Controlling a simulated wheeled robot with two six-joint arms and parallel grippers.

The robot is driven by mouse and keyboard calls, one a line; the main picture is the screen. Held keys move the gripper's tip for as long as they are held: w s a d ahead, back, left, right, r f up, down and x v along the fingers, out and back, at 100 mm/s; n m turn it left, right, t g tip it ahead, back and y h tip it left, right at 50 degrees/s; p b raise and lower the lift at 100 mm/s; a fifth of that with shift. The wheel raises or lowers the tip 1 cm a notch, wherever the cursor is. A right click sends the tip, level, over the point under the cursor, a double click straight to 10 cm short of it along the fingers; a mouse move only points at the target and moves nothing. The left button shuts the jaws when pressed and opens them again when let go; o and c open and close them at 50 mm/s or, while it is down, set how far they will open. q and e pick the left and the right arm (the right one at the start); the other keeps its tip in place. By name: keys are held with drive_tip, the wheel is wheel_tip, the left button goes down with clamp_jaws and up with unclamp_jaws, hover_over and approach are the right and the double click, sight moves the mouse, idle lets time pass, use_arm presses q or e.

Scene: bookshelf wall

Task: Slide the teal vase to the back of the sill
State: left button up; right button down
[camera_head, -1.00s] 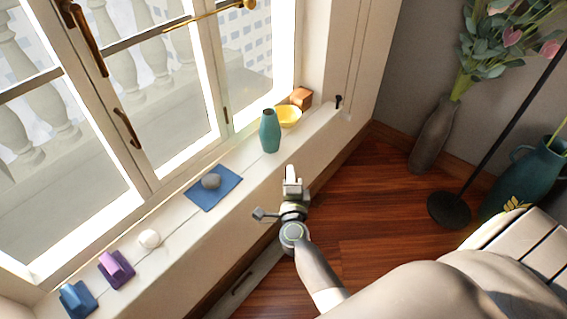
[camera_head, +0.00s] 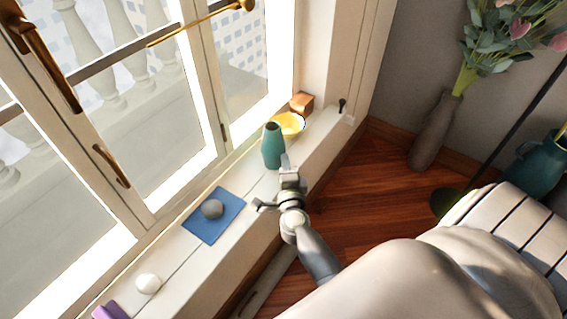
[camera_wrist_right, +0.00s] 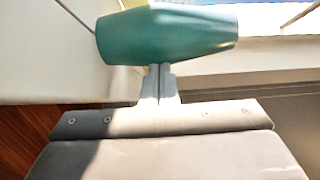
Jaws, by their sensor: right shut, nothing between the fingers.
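The teal vase (camera_head: 272,146) stands upright on the white window sill (camera_head: 172,257), towards its far end. My right gripper (camera_head: 286,162) is shut and empty, with its fingertips at the room side of the vase's lower part. In the right wrist view the vase (camera_wrist_right: 165,36) lies across the top of the picture, and the closed fingertips (camera_wrist_right: 159,70) meet its side or come very close to it. I cannot tell for certain whether they touch. My left gripper is not in view.
A yellow bowl (camera_head: 290,125) and an orange-brown block (camera_head: 302,103) stand just beyond the vase. A grey stone (camera_head: 212,209) on a blue mat (camera_head: 229,207), a white ball (camera_head: 148,284) and a purple object (camera_head: 108,312) lie nearer. The window frame (camera_head: 205,85) borders the sill.

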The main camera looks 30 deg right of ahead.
sight(275, 157)
drive_tip(key=shift+w+a, duration=0.35)
drive_tip(key=shift+w, duration=0.55)
drive_tip(key=shift+w+a, duration=0.3)
drive_tip(key=shift+w, duration=0.6)
use_arm(q)
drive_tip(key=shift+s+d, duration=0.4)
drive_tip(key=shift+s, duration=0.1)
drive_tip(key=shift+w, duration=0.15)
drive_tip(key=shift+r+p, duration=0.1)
drive_tip(key=shift+p, duration=0.25)
use_arm(e)
drive_tip(key=shift+s, duration=0.15)
